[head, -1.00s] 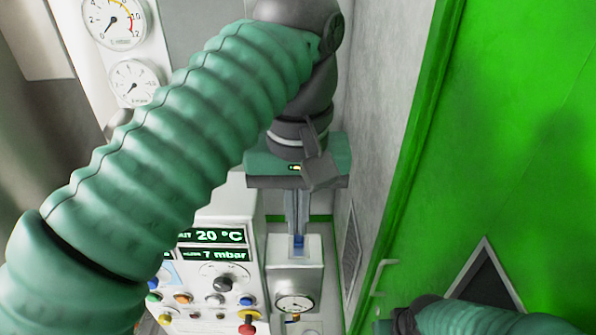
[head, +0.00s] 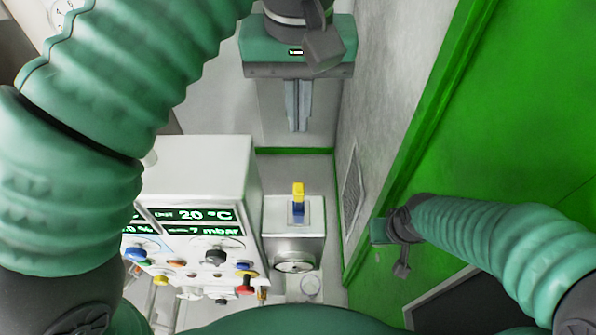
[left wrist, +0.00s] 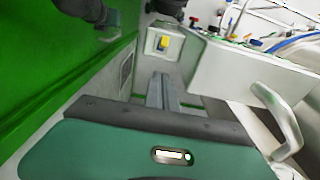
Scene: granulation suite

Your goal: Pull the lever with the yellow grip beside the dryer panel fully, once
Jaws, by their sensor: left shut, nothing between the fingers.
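The lever's yellow grip (head: 298,191) stands upright on top of a small grey box (head: 294,247) to the right of the dryer panel (head: 195,225). A blue part shows just below the grip. In the left wrist view the yellow grip (left wrist: 163,43) shows beyond my fingers. My left gripper (head: 298,128) is shut and empty, its fingers pointing down above the lever and apart from it. The fingers also show in the left wrist view (left wrist: 163,78). My right gripper (head: 378,232) is at the right near the green wall; its fingers are not clear.
The panel has displays reading 20 °C and 7 mbar, and several knobs and buttons, one a red knob (head: 246,284). A grey wall with a vent (head: 353,188) and a green wall (head: 520,120) close off the right side.

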